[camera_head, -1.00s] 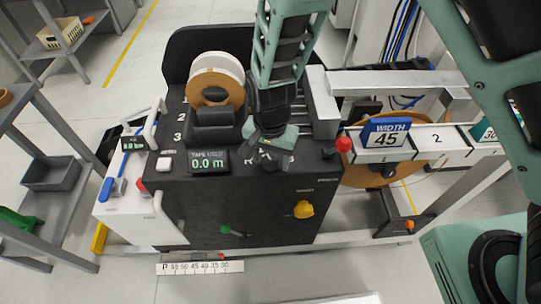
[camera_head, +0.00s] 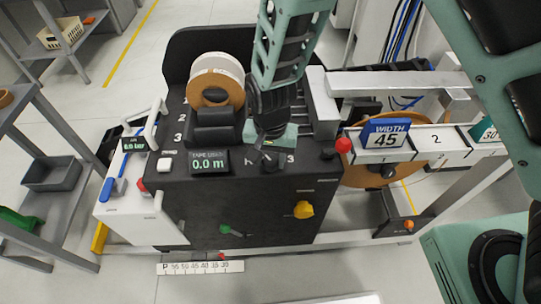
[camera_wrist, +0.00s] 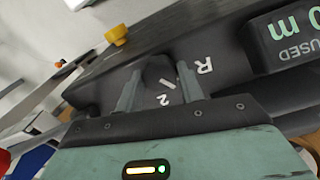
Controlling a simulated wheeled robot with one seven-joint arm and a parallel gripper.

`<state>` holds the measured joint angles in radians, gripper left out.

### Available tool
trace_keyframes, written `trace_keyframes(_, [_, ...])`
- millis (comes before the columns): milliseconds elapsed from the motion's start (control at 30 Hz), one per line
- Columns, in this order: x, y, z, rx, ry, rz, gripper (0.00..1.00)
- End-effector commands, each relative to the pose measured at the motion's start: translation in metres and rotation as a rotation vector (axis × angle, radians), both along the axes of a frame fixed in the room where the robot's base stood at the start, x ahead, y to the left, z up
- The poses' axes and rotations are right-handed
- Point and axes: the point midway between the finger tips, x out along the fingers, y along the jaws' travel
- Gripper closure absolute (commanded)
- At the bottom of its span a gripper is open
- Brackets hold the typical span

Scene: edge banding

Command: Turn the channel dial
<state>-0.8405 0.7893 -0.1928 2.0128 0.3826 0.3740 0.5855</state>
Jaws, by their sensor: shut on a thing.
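The channel dial (camera_wrist: 157,69) is a dark knob with a white pointer line, on the sloped black top of the machine. In the wrist view it sits between the two fingers of my gripper (camera_wrist: 160,88), which is shut on it. White marks R and 2 show close by on the panel. In the head view my gripper (camera_head: 270,158) points down at the panel and mostly hides the dial; a 3 shows just to its right.
A tape display (camera_head: 208,162) reading 0.0 m stands left of my gripper, with a tape roll (camera_head: 217,76) behind. A red knob (camera_head: 343,145) and a blue WIDTH 45 sign (camera_head: 386,133) are at right. A yellow knob (camera_head: 303,209) is on the front face.

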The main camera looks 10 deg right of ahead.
Motion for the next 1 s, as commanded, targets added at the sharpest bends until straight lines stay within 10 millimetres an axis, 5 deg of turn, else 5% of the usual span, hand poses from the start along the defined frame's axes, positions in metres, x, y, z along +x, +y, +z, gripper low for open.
trace_keyframes(600, [0.0009,0.0002,0.0008,0.001,-0.002,0.481,0.85])
trace_keyframes(1000, [0.0010,0.0003,0.0008,0.001,-0.002,0.607,0.85])
